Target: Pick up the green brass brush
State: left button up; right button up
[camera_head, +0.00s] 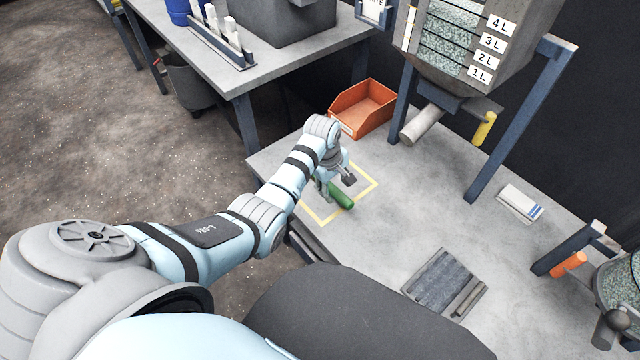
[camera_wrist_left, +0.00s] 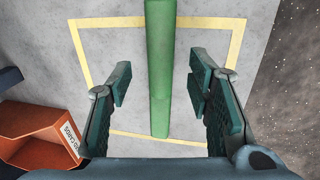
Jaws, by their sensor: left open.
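The green brush (camera_head: 338,197) lies on the grey table inside a yellow taped outline (camera_head: 369,193). In the left wrist view the green brush (camera_wrist_left: 160,70) runs lengthwise down the middle, between the two fingers; only its green part shows clearly. My left gripper (camera_head: 339,186) is over the brush in the head view. In the left wrist view the left gripper (camera_wrist_left: 158,85) is open, with one finger on each side of the brush and a gap on both sides. Whether the fingertips are at the brush's height I cannot tell. My right gripper is not in view.
An orange bin (camera_head: 364,108) stands just behind the taped area. A hopper with litre labels (camera_head: 480,45) stands on blue legs at the back right. A dark ridged plate (camera_head: 445,283) and a white block (camera_head: 520,203) lie to the right. The table's middle is clear.

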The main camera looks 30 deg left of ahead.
aim_at(337, 191)
pick_arm(q)
jog(key=f, duration=0.1)
jog(key=f+b, duration=0.2)
jog(key=f, duration=0.1)
jog(key=shift+w+d, duration=0.15)
jog(key=shift+d, duration=0.2)
jog(key=shift+w+f, duration=0.1)
grip_shut()
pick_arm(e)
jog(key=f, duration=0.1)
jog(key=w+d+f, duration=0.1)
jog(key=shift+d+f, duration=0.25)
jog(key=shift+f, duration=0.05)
pick_arm(q)
jog(key=shift+r, duration=0.2)
